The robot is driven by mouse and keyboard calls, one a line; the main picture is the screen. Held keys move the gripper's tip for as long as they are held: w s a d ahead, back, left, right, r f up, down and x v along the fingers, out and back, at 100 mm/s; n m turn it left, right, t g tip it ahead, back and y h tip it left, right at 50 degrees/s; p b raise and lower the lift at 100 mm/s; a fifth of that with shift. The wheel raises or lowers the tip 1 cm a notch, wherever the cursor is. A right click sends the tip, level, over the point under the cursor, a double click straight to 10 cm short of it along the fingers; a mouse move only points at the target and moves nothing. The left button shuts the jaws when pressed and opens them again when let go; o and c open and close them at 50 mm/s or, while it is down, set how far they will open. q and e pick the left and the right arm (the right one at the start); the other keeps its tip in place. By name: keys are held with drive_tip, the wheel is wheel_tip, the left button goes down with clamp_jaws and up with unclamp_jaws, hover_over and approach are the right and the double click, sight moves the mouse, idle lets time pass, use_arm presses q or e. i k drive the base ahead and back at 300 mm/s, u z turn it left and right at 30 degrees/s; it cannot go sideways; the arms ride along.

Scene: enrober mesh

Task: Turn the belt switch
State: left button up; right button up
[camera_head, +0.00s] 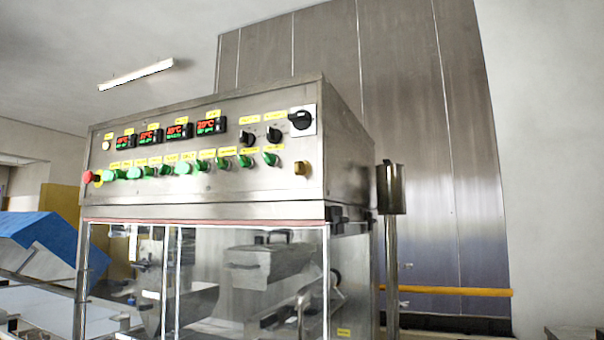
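The control panel (215,185) is the steel upper front of the enrober, in the middle of the view. A row of green switches and buttons (183,168) runs along its lower half, with small yellow labels above them. Black rotary knobs (274,134) sit at its upper right, and a larger black rotary switch (300,120) sits on a pale plate at the far right. The labels are too small to read, so I cannot tell which one is the belt switch. Neither of my grippers shows in this view.
Clear panels (250,285) close the machine's lower front. A red emergency button (87,177) is at the panel's left end. A steel cylinder on a post (391,190) stands at the right. A blue-covered unit (40,238) is at the left. The space before the panel looks clear.

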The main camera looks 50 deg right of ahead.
sight(182, 167)
drive_tip(key=z, duration=1.15)
